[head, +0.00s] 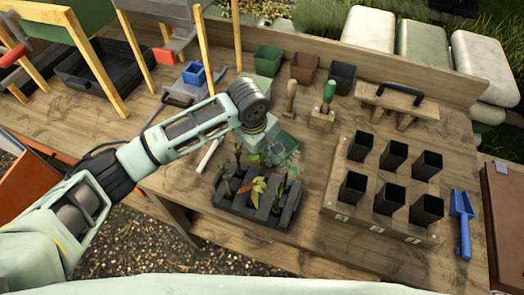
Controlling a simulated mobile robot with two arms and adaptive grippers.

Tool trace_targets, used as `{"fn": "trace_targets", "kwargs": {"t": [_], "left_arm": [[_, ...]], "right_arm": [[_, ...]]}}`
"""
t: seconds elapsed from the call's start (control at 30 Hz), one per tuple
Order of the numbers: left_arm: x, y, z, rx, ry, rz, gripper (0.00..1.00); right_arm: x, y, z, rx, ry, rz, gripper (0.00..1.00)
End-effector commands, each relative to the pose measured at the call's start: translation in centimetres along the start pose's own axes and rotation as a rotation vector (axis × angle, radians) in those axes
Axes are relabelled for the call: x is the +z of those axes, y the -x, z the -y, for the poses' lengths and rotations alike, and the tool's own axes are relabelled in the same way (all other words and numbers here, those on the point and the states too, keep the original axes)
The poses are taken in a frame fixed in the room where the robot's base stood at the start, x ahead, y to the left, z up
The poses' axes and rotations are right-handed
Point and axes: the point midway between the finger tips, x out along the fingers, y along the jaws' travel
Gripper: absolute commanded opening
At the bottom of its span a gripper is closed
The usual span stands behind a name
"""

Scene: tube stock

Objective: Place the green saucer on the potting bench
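My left gripper (268,143) points down over the bench, just behind the black tray of seedlings. My own wrist hides most of its fingers. A small green flat piece (287,144) shows right beside the gripper's end. It may be the green saucer, but I cannot tell whether the gripper holds it or it lies behind. The wooden potting bench (310,215) fills most of the head view. My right gripper is not in view.
The black seedling tray (257,214) stands close below the gripper. A wooden block with several black pots (395,155) is at the right, with a blue scoop (462,222) beside it. Green (268,60), brown (304,68) and dark (342,77) pots line the back.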

Motion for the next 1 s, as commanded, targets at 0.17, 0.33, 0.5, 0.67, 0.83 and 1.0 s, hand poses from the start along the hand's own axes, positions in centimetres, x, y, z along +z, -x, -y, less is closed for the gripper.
{"fn": "trace_targets", "kwargs": {"t": [0.17,0.33,0.5,0.67,0.83,1.0], "left_arm": [[0.0,-0.2,0.0,0.001,0.001,0.0,0.05],[0.0,-0.2,0.0,0.001,0.001,0.0,0.2],[0.0,-0.2,0.0,0.0,0.001,0.0,0.23],[0.0,-0.1,0.0,0.001,0.0,0.0,0.23],[0.0,1.2,-0.1,0.003,0.001,0.002,0.23],[0.0,4.7,-0.2,0.006,-0.001,0.0,0.23]], "right_arm": [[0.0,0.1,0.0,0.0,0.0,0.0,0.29],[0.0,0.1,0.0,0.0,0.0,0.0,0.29],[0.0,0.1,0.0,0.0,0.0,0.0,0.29],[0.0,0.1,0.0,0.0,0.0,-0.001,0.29],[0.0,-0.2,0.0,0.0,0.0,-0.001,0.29],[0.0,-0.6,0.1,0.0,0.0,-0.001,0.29]]}}
